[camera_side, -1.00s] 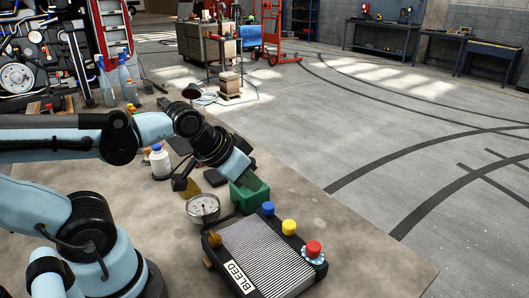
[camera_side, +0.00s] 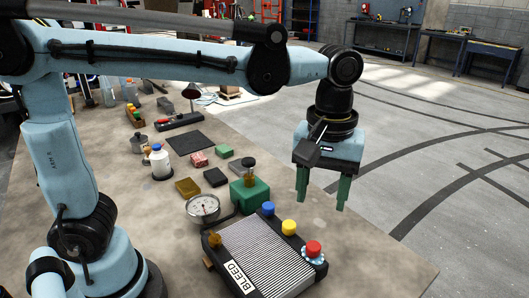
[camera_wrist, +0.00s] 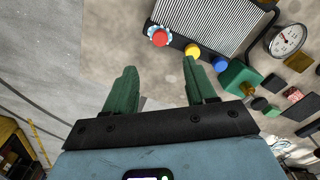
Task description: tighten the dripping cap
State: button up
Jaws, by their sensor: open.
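A finned grey unit (camera_side: 258,258) with a white label reading BLEED lies on the table. Along its right edge are a blue cap (camera_side: 268,208), a yellow cap (camera_side: 289,227) and a red cap (camera_side: 313,247). A pale blue scalloped ring shows around the red cap only; I cannot tell whether it is liquid. The wrist view shows the red cap (camera_wrist: 160,38), yellow cap (camera_wrist: 192,50) and blue cap (camera_wrist: 221,64) beyond the fingers. My gripper (camera_side: 322,203) is open and empty, its green fingers (camera_wrist: 159,68) pointing down, raised above and behind the caps.
A green block (camera_side: 250,194) with a dark knob stands beside the blue cap. A round gauge (camera_side: 203,207) and a white bottle (camera_side: 160,163) are farther left. Small blocks and a dark mat (camera_side: 191,142) lie behind. The table right of the caps is clear.

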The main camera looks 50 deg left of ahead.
aim_at(313, 245)
notch_tip(313, 245, down, 12)
dwell(0.6)
jog(key=shift+c, duration=0.2)
grip_shut()
